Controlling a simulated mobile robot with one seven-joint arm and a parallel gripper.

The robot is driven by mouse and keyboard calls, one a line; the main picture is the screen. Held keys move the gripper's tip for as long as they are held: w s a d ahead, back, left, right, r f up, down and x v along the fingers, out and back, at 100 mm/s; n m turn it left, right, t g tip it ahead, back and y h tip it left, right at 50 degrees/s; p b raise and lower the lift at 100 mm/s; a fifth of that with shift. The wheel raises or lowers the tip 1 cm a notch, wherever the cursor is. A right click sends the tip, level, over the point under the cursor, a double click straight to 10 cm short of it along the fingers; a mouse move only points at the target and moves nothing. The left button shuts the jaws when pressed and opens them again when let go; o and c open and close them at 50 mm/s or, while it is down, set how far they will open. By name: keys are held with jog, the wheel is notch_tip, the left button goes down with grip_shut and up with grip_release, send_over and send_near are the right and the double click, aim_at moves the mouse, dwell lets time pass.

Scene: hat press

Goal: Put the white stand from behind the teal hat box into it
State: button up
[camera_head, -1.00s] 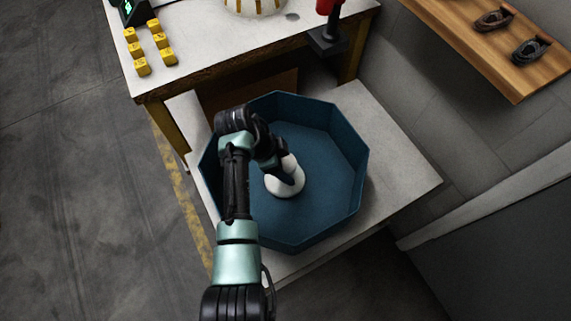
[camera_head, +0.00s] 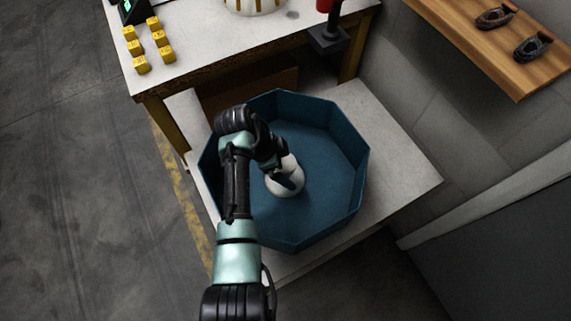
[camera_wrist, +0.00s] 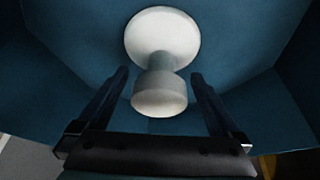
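The white stand (camera_head: 279,189) is inside the teal hat box (camera_head: 343,130), left of the middle of its floor. In the wrist view the stand (camera_wrist: 162,36) has a round flat base against the blue floor, a narrow neck and a round knob nearer the camera; it looks upright. My gripper (camera_head: 284,170) reaches into the box at the stand and hides part of it. In the wrist view its two dark fingers (camera_wrist: 160,78) are apart, one on each side of the stand, with visible gaps between them and the knob.
The box stands on a low pale platform (camera_head: 400,185). Behind it is a table (camera_head: 210,60) with several yellow blocks (camera_head: 141,64) and a red-and-black tool (camera_head: 327,38). A wooden shelf (camera_head: 465,40) with dark shoes is at upper right. The box's right half is clear.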

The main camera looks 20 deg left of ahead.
jog(key=p+v, duration=0.2)
jog(key=v, duration=1.1)
jog(key=shift+w, duration=0.1)
jog(key=w+d+r+n+t+y+p, duration=0.2)
jog(key=w+r+t, duration=0.25)
jog(key=r, duration=0.75)
jog(key=w+d+r+n+t+y+p, duration=0.1)
jog(key=w+d+r+n+t+p, duration=0.15)
jog(key=w+r, duration=0.6)
jog(key=w+d+r+n+t+y+p, duration=0.15)
jog(key=r+t, duration=0.25)
jog(key=r, duration=1)
jog(key=s+d+r+n+t+p, duration=0.1)
jog(key=d+r+t, duration=0.2)
jog(key=r, duration=0.6)
jog(key=s+d+r+n+t+p, duration=0.1)
jog(key=s+d+r+t, duration=0.15)
jog(key=r, duration=0.65)
jog(key=s+d+r+n+t+p, duration=0.1)
jog(key=s+d+r+t, duration=0.2)
jog(key=s+r, duration=0.4)
jog(key=s+d+r+n+t+p, duration=0.2)
jog(key=s+r+t, duration=0.3)
jog(key=r, duration=0.7)
jog(key=shift+s+d+h, duration=0.35)
jog(key=shift+s+d, duration=0.5)
